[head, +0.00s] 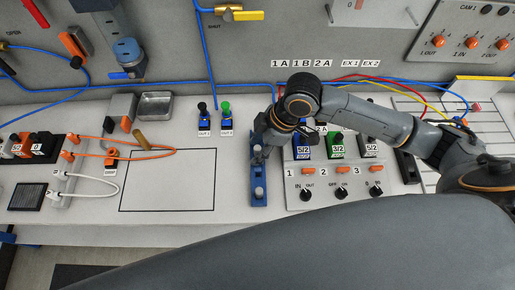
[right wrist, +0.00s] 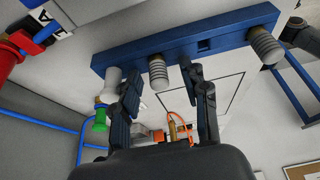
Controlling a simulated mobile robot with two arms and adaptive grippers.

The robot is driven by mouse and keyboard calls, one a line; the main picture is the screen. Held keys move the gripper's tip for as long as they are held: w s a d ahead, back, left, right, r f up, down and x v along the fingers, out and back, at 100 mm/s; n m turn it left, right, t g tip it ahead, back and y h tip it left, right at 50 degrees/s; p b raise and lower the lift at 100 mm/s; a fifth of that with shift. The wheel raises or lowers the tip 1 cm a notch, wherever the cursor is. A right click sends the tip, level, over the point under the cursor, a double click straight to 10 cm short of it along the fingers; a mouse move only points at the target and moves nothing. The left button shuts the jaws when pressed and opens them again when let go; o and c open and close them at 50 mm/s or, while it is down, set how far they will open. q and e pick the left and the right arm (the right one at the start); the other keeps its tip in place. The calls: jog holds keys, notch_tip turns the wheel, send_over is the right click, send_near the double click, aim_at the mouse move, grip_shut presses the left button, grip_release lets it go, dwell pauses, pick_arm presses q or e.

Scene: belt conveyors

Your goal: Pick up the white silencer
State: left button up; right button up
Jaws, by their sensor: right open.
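A blue rack (head: 257,199) (right wrist: 212,34) stands on the bench and holds upright silencers. In the right wrist view, a smooth white silencer (right wrist: 112,77) is at the left end, partly behind one finger. A grey ribbed silencer (right wrist: 158,72) is in the middle and another (right wrist: 266,45) near the right end. My right gripper (right wrist: 161,70) is open and empty at the rack. In that view its fingers appear on either side of the middle silencer; contact cannot be told. In the head view my right gripper (head: 262,143) hides the rack's far part. My left gripper is out of view.
Right of the rack is a valve panel (head: 298,196) with knobs and orange buttons. Left is an outlined empty area (head: 168,190) with an orange hose (head: 150,155) crossing its upper edge. Two fittings, one black (head: 203,117) and one green (head: 226,117), stand behind the rack.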

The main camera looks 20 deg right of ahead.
grip_shut()
jog(key=shift+r, duration=0.15)
